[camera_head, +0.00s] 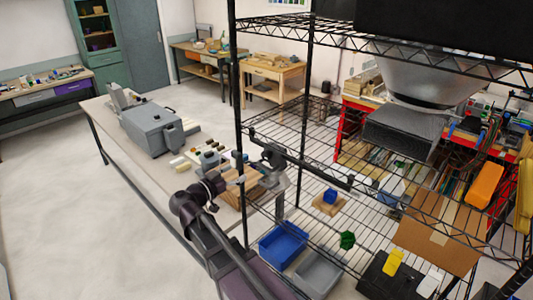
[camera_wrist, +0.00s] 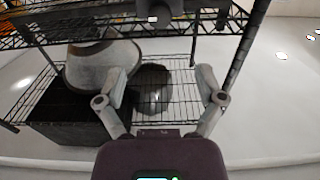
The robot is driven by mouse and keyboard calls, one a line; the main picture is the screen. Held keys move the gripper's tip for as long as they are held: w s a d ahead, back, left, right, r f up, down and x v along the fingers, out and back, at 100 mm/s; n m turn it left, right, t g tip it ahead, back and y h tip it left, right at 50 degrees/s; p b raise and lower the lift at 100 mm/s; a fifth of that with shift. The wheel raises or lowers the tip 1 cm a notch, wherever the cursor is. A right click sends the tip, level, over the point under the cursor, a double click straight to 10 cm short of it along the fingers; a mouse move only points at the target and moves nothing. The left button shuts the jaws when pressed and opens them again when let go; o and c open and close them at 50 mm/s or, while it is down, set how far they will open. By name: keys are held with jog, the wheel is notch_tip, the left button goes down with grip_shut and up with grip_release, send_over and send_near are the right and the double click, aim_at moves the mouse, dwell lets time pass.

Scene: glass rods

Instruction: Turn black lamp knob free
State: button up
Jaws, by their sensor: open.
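A black bar fixture (camera_head: 318,172) runs across the front of the wire rack in the head view. It has a dark block (camera_head: 272,154) near its left end; I cannot tell for certain whether this is the lamp or its knob. In the wrist view a dark part with a small pale round face (camera_wrist: 158,16) shows at the top, beyond my fingers. My gripper (camera_wrist: 161,76) is open and empty, its two grey fingers wide apart. Contact is not visible.
The wire rack (camera_head: 309,100) has posts and shelf edges close to my arm. A grey hood (camera_head: 425,78) and dark box (camera_head: 400,132) stand on it. Blue (camera_head: 283,244) and grey bins (camera_head: 319,271) sit low. A long bench (camera_head: 125,140) is left; open floor lies beyond.

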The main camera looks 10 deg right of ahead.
aim_at(264, 156)
jog(key=shift+w+d, duration=0.1)
dwell(0.4)
jog(key=shift+x, duration=6.75)
jog(key=c, duration=1.2)
